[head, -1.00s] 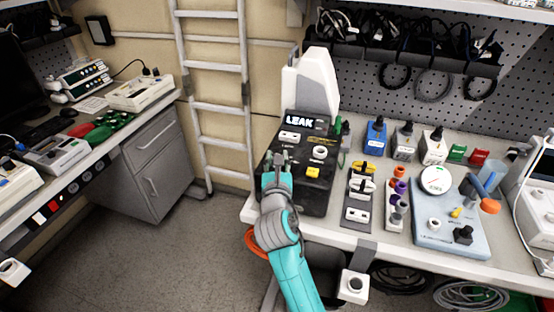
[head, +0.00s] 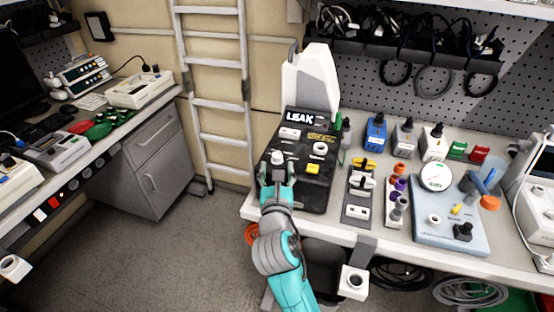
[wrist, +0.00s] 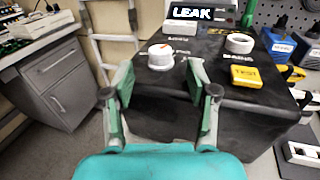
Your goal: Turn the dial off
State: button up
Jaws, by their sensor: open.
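The black LEAK tester (head: 312,192) stands on the bench, with a lit LEAK sign (head: 303,117) at its top. A round white dial (head: 277,158) sits on its face at the left. In the wrist view the dial (wrist: 160,57) shows a small orange mark on its top; its printed labels are too small to read surely. My gripper (head: 276,172) is open and empty on the near side of the dial. In the wrist view its two fingers (wrist: 168,88) are spread apart, with the dial beyond them and no contact visible.
The tester also carries another round white knob (wrist: 239,43) and a yellow button (wrist: 246,76). A white tank (head: 311,82) stands behind it. Small switch modules (head: 357,212) and a gauge board (head: 450,230) fill the bench to the right. Floor is clear at left.

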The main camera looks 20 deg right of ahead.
jog(key=v, duration=0.6)
jog(key=shift+s, duration=0.15)
